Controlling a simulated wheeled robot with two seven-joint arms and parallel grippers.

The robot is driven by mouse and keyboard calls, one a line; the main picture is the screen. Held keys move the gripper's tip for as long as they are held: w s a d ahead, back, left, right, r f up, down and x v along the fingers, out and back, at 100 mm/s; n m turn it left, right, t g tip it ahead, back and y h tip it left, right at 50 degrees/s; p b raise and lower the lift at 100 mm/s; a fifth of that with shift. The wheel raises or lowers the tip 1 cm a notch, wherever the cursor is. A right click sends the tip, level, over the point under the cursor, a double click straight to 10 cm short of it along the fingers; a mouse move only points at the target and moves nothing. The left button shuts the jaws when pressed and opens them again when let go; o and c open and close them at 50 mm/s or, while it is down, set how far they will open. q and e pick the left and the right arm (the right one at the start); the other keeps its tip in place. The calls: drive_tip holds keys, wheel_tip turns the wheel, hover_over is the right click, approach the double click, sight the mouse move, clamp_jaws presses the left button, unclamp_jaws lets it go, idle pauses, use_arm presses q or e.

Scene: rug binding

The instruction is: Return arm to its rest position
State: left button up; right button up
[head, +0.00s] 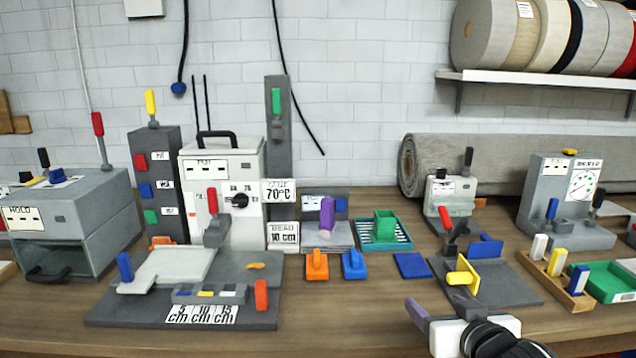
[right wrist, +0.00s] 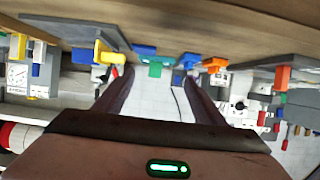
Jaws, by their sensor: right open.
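My right gripper (head: 438,304) is low in the head view, right of centre, in front of the bench's yellow-handled fixture. Its white and black wrist reaches the bottom edge. In the right wrist view its two dark fingers (right wrist: 162,82) stand wide apart with nothing between them. The wrist view is upside down and shows the bench and machines beyond the fingers. My left gripper is in neither view.
A grey plate with a yellow handle (head: 462,278) stands just beyond my right gripper. A blue pad (head: 411,265) and orange block (head: 317,266) lie left of it. A green tray (head: 592,280) is at right. The front wooden strip (head: 330,325) is clear.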

drive_tip(key=s+a+f+g, duration=0.1)
drive_tip(key=s+f, duration=0.3)
drive_tip(key=f, duration=0.3)
drive_tip(key=s+a+f+n+g+y, duration=0.1)
drive_tip(key=s+f, duration=0.2)
drive_tip(key=f, duration=0.3)
drive_tip(key=s+a+f+g, duration=0.1)
drive_tip(key=s+a+f, duration=0.1)
drive_tip(key=s+f, duration=0.35)
drive_tip(key=s+a+f+g, duration=0.1)
drive_tip(key=s+f, duration=1.2)
drive_tip(key=s, duration=0.2)
drive_tip(key=shift+s+f+g+y, duration=0.25)
drive_tip(key=shift+g+y, duration=0.05)
drive_tip(key=shift+g, duration=0.1)
